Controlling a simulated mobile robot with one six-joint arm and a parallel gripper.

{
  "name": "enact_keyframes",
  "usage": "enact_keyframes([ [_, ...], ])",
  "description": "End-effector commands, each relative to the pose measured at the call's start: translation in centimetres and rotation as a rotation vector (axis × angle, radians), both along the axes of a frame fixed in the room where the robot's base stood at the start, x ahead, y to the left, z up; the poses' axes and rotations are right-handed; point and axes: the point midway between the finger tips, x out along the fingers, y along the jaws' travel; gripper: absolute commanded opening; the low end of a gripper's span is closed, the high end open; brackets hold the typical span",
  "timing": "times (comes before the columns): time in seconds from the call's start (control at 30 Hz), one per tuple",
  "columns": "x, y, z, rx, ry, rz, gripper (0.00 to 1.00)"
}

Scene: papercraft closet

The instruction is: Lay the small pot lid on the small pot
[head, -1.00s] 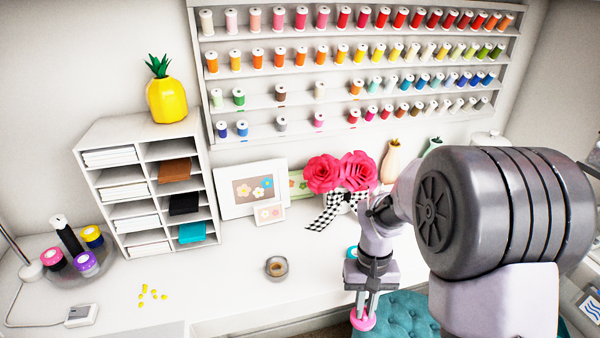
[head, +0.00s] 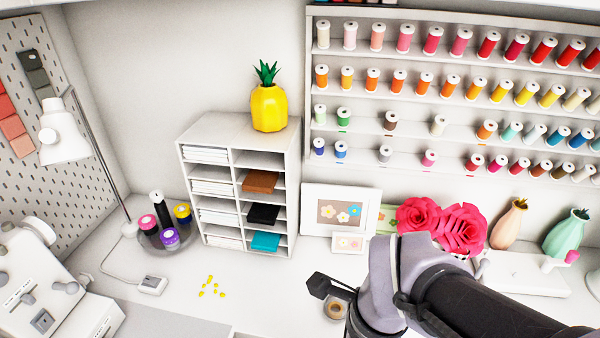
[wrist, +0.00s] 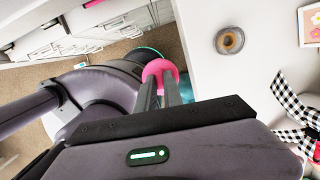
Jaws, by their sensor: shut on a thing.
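My gripper (wrist: 168,92) is shut on a round pink piece (wrist: 158,70), which looks like the small pot lid. In the wrist view the lid sits at the fingertips, beyond the table edge and over the teal seat. In the head view my arm hides the fingers and lid. I cannot tell which is the small pot.
A white lamp (head: 64,135) and sewing machine (head: 50,300) are at the left. A paper shelf (head: 240,150) stands beside the tray. Yellow bits (head: 212,288) and a tape roll (wrist: 230,40) lie on the table.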

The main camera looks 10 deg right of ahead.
Motion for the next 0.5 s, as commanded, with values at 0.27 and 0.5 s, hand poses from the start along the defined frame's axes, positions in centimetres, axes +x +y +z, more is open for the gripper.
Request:
enact_keyframes([
  [0.27,8.6,-2.0,-1.1,-0.001,0.004,-0.008,0.0],
  [0.5,14.5,-3.3,-1.4,-0.001,0.002,-0.004,0.0],
])
